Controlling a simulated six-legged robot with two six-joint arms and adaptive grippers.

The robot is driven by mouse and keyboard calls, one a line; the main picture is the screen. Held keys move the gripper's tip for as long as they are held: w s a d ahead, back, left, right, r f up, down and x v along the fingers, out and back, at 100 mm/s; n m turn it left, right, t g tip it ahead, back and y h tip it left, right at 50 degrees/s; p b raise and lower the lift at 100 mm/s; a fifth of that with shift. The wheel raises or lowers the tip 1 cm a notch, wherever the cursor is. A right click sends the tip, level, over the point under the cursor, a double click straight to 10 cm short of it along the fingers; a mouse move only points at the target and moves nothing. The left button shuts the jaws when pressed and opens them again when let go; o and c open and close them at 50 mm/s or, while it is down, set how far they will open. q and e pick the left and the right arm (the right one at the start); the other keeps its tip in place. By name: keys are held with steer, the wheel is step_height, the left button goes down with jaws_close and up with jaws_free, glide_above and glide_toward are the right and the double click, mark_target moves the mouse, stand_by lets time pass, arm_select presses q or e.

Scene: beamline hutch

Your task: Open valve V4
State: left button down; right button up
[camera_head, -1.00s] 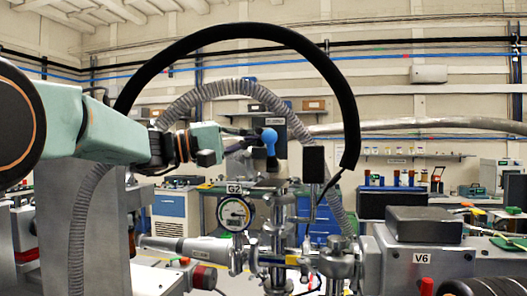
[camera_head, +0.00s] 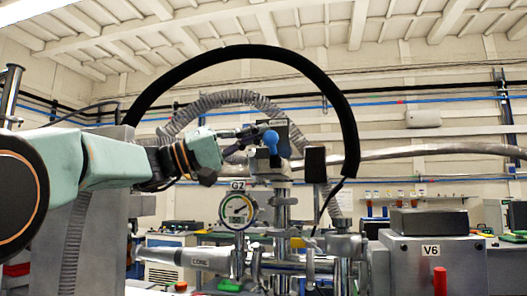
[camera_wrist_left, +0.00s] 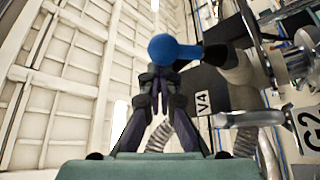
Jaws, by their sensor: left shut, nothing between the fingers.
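The blue valve handle (camera_head: 270,139) has a rounded knob and stands above the G2 gauge in the head view. In the left wrist view the blue handle (camera_wrist_left: 175,48) lies across the picture just beyond the fingertips, beside a dark block with the V4 label (camera_wrist_left: 202,103). My left gripper (camera_head: 256,132) is shut and empty, with its tips right at the handle's left side. In the left wrist view the fingertips (camera_wrist_left: 158,78) are together just below the knob; I cannot tell whether they touch it. My right gripper is not in view.
The G2 gauge (camera_head: 238,209) and pipework stand below the handle. A black hose (camera_head: 245,52) arches over the area. A dark block (camera_head: 315,164) stands right of the handle. The grey V6 box (camera_head: 432,255) is at the right.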

arm_select(q)
steer(key=m+b, duration=0.1)
steer(key=f+m+g+h+b, duration=0.1)
steer(key=shift+s+m+b, duration=0.3)
steer(key=shift+b, duration=0.05)
